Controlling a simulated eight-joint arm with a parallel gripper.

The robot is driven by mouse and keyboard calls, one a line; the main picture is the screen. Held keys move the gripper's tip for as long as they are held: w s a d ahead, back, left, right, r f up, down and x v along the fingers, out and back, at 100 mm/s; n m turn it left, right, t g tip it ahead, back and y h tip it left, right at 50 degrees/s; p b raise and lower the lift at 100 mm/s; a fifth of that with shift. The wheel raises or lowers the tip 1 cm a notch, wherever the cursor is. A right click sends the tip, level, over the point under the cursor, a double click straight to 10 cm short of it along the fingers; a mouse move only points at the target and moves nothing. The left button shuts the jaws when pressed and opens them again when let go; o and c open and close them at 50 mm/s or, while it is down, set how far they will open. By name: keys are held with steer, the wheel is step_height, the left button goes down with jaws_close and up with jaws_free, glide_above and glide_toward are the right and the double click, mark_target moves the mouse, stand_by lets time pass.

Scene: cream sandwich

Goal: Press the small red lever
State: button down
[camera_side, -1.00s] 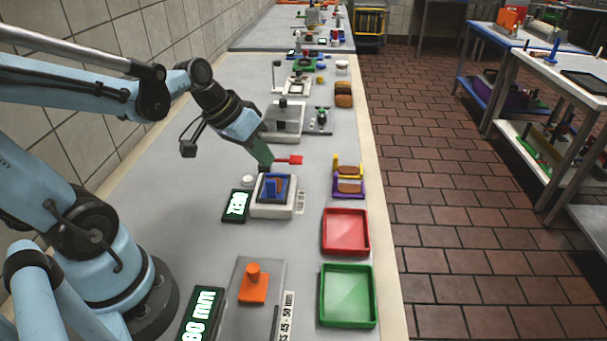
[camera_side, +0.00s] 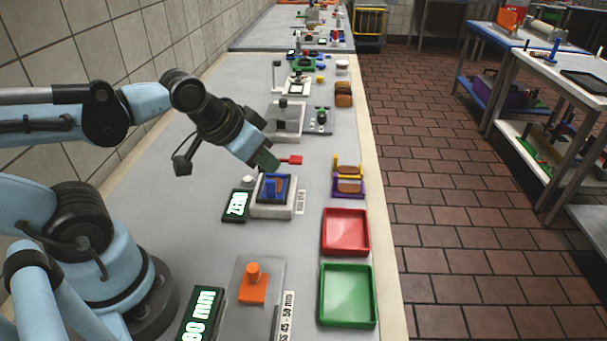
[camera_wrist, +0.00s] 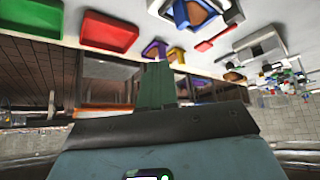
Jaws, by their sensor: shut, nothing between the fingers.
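The small red lever (camera_side: 291,160) sticks out to the right just behind the white scale (camera_side: 272,209) in the side view. It also shows in the wrist view (camera_wrist: 204,46), right of my fingers. My gripper (camera_side: 267,163) has green fingers, shut and empty, pointing down and to the right. Its tips are beside the lever's left end in the side view and hide what lies behind them. I cannot tell whether they touch. In the wrist view the shut fingers (camera_wrist: 157,72) appear apart from the lever.
A blue tray (camera_side: 273,188) sits on the scale, with a ZERO display (camera_side: 236,204) at its left. A purple and yellow rack (camera_side: 348,180) stands to the right. Red (camera_side: 346,232) and green (camera_side: 347,295) trays are nearer. A grey press (camera_side: 286,121) stands behind the lever.

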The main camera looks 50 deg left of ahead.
steer(key=m+g, duration=0.6)
steer(key=m, duration=0.3)
glide_toward(294, 159)
steer(key=shift+w+a+r+h, duration=0.15)
steer(key=shift+a+r+h, duration=0.15)
steer(key=shift+a+h, duration=0.15)
steer(key=shift+w+d+f, duration=0.15)
steer(key=shift+f, duration=1.6)
steer(key=shift+w+d+f, duration=0.1)
steer(key=shift+f, duration=1.6)
